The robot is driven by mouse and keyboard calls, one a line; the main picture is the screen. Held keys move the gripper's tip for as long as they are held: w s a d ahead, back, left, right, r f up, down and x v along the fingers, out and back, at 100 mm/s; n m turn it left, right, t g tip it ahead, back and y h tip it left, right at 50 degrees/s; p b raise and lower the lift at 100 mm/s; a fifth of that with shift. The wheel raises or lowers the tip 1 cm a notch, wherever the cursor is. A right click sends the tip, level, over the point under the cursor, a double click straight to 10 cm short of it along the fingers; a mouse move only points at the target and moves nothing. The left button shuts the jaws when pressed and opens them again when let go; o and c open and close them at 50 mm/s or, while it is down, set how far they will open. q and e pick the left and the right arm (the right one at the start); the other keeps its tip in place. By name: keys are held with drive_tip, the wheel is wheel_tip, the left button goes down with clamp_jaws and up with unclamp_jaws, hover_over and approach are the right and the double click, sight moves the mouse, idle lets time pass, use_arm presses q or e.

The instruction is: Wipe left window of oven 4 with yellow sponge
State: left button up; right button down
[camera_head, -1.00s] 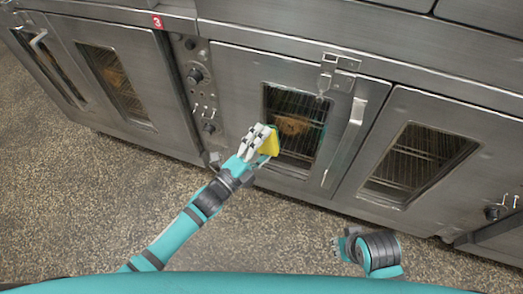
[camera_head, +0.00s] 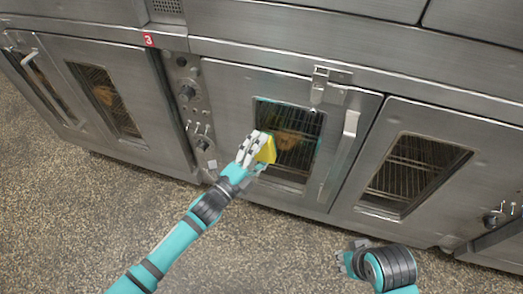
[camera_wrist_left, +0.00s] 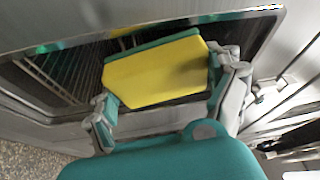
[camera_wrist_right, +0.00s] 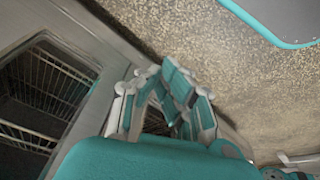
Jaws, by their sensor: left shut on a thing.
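The yellow sponge (camera_head: 267,149) has a green backing and is held in my left gripper (camera_head: 255,147). In the left wrist view, its yellow face (camera_wrist_left: 155,72) spans between the spread fingers. In the head view, it overlaps the left edge of the left window (camera_head: 285,141) of the middle oven, around mid height. I cannot tell whether it touches the glass. An orange-brown shape shows behind this window. No number 4 shows. My right gripper, low right in the head view, is empty; in the right wrist view its fingers (camera_wrist_right: 165,75) converge with tips close together.
A red label 3 (camera_head: 149,40) marks the oven at left. A control panel (camera_head: 194,105) with knobs stands left of the window. A latch (camera_head: 327,87) and a vertical handle (camera_head: 339,155) project from the door. A second window (camera_head: 412,173) is at right. The speckled floor is clear.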

use_arm(q)
drive_tip(key=shift+w, duration=0.15)
drive_tip(key=shift+d, duration=0.1)
drive_tip(key=shift+w, duration=0.3)
use_arm(e)
drive_tip(key=shift+r, duration=0.35)
use_arm(q)
drive_tip(key=shift+w+d, duration=0.1)
drive_tip(key=shift+w, duration=0.05)
use_arm(e)
drive_tip(key=shift+s+r, duration=0.1)
drive_tip(key=shift+s, duration=0.1)
drive_tip(key=shift+s+r, duration=0.15)
drive_tip(key=shift+s, duration=0.05)
